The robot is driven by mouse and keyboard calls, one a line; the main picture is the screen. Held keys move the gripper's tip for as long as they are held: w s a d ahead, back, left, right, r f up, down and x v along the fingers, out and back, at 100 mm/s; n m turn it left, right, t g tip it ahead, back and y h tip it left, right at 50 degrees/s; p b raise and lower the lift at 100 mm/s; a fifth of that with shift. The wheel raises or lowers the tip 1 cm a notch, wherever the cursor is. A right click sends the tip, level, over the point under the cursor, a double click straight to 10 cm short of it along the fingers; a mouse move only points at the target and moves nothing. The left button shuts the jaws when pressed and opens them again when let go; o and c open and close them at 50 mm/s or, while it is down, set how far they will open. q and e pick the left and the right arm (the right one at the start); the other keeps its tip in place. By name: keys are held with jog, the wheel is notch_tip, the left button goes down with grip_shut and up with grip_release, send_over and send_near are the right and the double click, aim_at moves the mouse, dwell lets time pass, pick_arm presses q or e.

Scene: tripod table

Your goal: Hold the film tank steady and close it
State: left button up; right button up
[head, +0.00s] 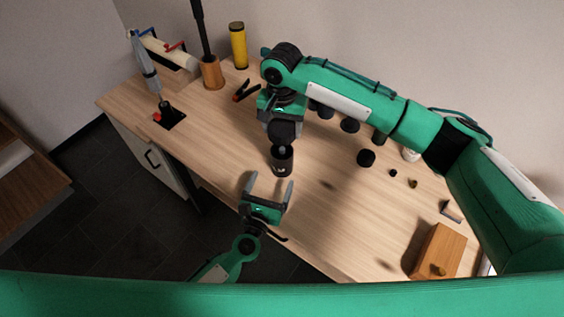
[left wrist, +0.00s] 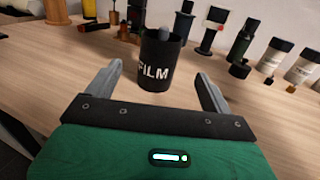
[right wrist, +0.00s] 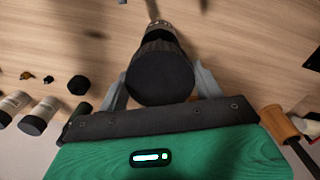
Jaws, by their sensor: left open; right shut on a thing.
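The film tank (head: 281,168) is a black cylinder standing upright on the table near its front edge. It also shows in the left wrist view (left wrist: 155,68) with white FILM lettering. My left gripper (head: 269,187) is open and empty in front of the tank, its fingers pointing at it and apart from it. My right gripper (right wrist: 160,88) is shut on a round black lid-like piece (right wrist: 160,75) with a ribbed side. That piece (head: 284,131) is above the tank, and a grey part below it is at the tank's mouth. Whether they touch cannot be told.
Several black pieces, including a round one (head: 366,158), lie to the right. A wooden box (head: 437,251) stands at the front right. A yellow cylinder (head: 238,45) and a wooden-based post (head: 212,73) stand at the back. Table left of the tank is clear.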

aim_at(281, 169)
pick_arm(q)
jog(key=x, duration=1.2)
jog(key=shift+c, duration=0.4)
jog(key=c, duration=1.4)
jog(key=shift+o, duration=0.2)
pick_arm(e)
jog(key=shift+f, duration=2.5)
jog(key=shift+f, duration=0.9)
jog(key=shift+f, duration=0.5)
